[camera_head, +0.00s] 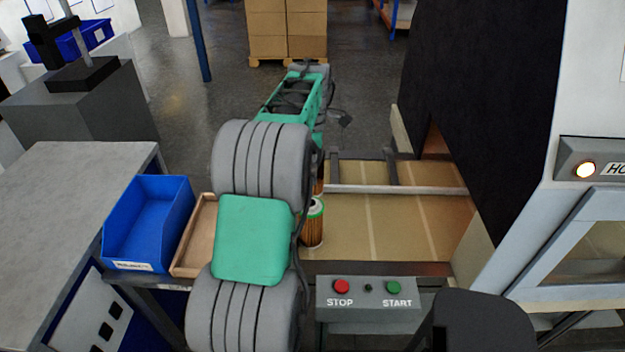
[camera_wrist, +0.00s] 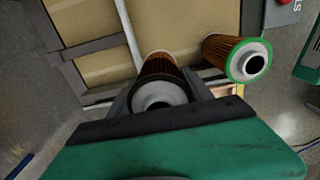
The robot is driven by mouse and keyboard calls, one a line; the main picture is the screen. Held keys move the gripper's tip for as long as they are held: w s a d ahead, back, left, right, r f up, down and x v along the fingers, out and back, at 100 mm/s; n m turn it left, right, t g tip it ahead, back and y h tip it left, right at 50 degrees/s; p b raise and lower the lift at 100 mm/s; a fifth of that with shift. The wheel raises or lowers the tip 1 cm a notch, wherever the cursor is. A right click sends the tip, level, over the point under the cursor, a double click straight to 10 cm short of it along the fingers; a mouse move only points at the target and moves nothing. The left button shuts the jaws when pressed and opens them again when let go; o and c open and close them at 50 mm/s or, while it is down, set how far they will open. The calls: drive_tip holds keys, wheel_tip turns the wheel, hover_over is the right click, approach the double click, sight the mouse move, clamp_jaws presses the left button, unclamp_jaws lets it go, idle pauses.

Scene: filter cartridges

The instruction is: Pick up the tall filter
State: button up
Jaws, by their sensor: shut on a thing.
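A brown pleated filter with a pale grey end cap (camera_wrist: 160,93) stands between the fingers of my gripper (camera_wrist: 160,90) in the wrist view, and the gripper is shut on it. In the head view only a sliver of this filter (camera_head: 319,186) shows beside my arm, which hides the gripper. A second brown pleated filter with a green-rimmed end (camera_wrist: 248,62) stands to the right of the gripper, apart from it. It also shows in the head view (camera_head: 313,228), upright at the conveyor's left end. I cannot compare their heights well.
The cardboard-brown conveyor bed (camera_head: 405,225) runs right toward a dark-sided machine, with a metal rail (camera_head: 400,190) across it. A blue bin (camera_head: 150,215) and a wooden tray (camera_head: 195,240) are at left. A STOP/START box (camera_head: 368,291) is at the front edge.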

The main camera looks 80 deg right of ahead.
drive_tip(key=w+a+r+b, duration=0.1)
drive_tip(key=w+a, duration=0.3)
drive_tip(key=w, duration=1.3)
drive_tip(key=shift+w+b, duration=0.35)
drive_tip(key=shift+b, duration=0.5)
